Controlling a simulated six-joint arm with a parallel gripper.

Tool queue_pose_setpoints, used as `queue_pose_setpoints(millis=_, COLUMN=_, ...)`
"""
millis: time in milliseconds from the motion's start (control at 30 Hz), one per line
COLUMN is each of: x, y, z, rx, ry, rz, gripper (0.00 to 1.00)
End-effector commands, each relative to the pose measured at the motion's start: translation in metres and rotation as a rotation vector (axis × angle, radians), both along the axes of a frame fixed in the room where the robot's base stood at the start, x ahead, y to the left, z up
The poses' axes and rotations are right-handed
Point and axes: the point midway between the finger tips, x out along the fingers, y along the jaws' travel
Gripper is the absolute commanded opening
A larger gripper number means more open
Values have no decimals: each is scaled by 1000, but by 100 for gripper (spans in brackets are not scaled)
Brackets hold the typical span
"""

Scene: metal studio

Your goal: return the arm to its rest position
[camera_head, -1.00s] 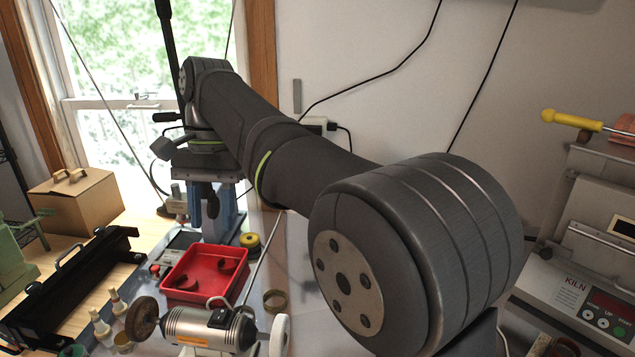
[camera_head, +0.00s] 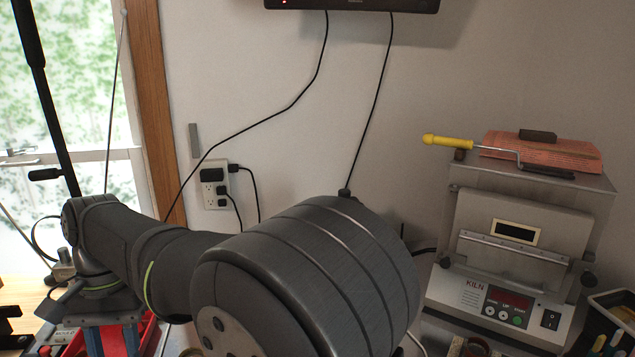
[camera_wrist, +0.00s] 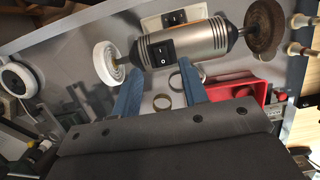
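My gripper (camera_wrist: 160,88) shows in the wrist view with its two blue fingers apart and nothing held between them. In the head view, the gripper (camera_head: 112,341) is at the lower left, pointing down, with red showing between its fingers. My dark grey arm (camera_head: 310,265) stretches across the lower part of the head view.
A black open box (camera_head: 612,318) is at the lower right edge.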

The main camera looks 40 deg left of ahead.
Motion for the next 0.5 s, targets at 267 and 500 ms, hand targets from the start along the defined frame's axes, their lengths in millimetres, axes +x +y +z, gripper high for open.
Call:
queue_pose_setpoints(millis=267, x=-8, y=-8, z=-42, rx=-3, ry=0, rz=1, gripper=40)
queue_pose_setpoints(millis=500, x=-10, y=-10, z=-53, rx=0, ry=0, rz=0, gripper=40)
